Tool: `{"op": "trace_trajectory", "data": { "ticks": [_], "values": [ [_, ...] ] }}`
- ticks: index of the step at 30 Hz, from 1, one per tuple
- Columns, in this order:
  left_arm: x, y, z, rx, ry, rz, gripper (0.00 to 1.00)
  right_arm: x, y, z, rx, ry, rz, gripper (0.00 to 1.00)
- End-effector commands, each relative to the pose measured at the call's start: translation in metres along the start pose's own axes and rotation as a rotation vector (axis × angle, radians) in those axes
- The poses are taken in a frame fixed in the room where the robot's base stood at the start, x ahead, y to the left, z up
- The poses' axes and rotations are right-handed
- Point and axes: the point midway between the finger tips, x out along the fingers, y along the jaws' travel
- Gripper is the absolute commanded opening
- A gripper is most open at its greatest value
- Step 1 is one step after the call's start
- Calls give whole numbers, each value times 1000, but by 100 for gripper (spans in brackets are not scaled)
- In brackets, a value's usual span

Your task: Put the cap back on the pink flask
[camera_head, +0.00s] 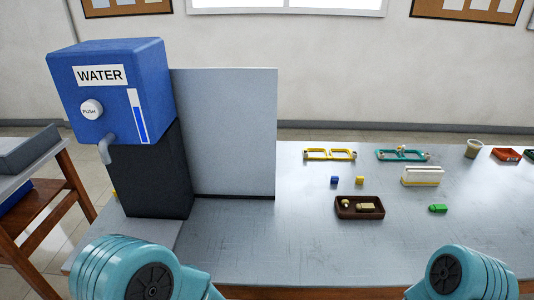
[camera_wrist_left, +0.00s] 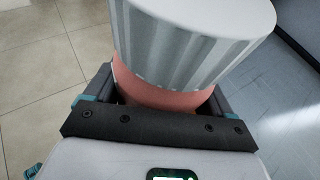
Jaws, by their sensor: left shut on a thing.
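In the left wrist view, my left gripper (camera_wrist_left: 155,105) is shut on the pink flask (camera_wrist_left: 155,90), with a finger on each side of its pink part. A pale grey-white ribbed cap (camera_wrist_left: 185,45) is directly against the pink part and fills the upper middle of this view. Whether it is fully seated cannot be told. The head view shows neither the flask nor its cap. My two teal arms show at the bottom of the head view, but both grippers are out of that view.
A blue water dispenser (camera_head: 120,95) stands on a black block (camera_head: 150,175) at the left, beside a grey panel (camera_head: 225,130). A brown tray (camera_head: 348,213), yellow and teal frames, small blocks and a cup (camera_head: 473,149) are on the grey table (camera_head: 260,250). The table's front middle is clear.

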Motion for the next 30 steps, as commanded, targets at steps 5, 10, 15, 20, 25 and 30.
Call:
{"op": "trace_trajectory", "data": {
  "ticks": [5,10,15,20,25,30],
  "values": [
    [-10,-1,26,-2,-4,-1,1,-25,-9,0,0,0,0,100],
    [-13,-1,32,-2,-4,-1,1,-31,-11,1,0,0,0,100],
    [-12,-1,31,-2,-4,-1,1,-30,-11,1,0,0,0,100],
    [-12,-1,31,-2,-4,-1,1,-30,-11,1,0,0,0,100],
    [-12,-1,31,-2,-4,-1,1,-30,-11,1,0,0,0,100],
    [-16,-6,28,10,-4,-30,1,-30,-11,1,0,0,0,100]
  ]
}}
